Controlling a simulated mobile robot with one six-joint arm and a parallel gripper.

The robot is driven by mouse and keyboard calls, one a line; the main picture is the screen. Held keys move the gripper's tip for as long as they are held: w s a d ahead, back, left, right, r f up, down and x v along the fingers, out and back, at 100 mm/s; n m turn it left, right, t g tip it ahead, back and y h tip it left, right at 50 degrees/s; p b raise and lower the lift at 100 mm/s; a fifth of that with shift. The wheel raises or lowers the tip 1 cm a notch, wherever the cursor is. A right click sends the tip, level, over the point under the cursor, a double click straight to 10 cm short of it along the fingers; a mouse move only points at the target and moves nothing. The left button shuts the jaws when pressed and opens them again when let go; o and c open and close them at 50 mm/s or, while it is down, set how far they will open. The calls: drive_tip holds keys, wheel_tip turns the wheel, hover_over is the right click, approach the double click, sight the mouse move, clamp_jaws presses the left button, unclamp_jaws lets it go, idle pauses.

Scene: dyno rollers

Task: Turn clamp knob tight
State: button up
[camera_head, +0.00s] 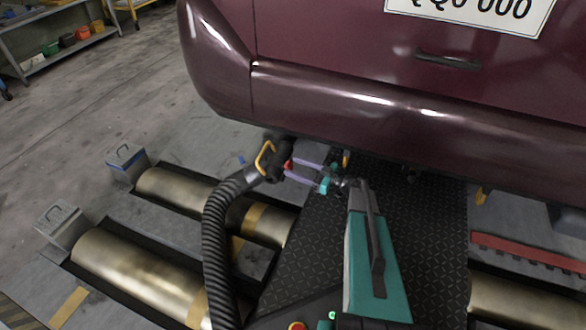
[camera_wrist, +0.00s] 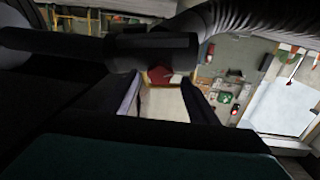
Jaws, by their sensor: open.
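The clamp knob is a small red piece (camera_head: 288,164) on the dark hose nozzle (camera_head: 276,152), under the rear of the maroon car. A red patch (camera_wrist: 160,75), which looks like the knob, shows between my finger tips in the wrist view, just below the dark nozzle (camera_wrist: 152,50). My gripper (camera_head: 290,171) is open, with its two pale purple fingers pointing left at the knob, one on either side. I cannot tell whether the fingers touch it. The gripper also shows in the wrist view (camera_wrist: 164,85).
A black ribbed hose (camera_head: 215,240) hangs from the nozzle, which has a yellow handle (camera_head: 265,158). The car bumper (camera_head: 370,115) is close above. Brass rollers (camera_head: 140,275) lie in the floor at left. A shelf (camera_head: 60,45) stands far left.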

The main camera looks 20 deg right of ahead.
drive_tip(key=shift+w+a, duration=0.25)
drive_tip(key=shift+w, duration=0.05)
drive_tip(key=c, duration=0.9)
drive_tip(key=shift+a, duration=0.5)
drive_tip(key=shift+c, duration=0.7)
drive_tip(key=shift+d, duration=0.6)
drive_tip(key=shift+d+m, duration=0.1)
drive_tip(key=shift+m, duration=0.2)
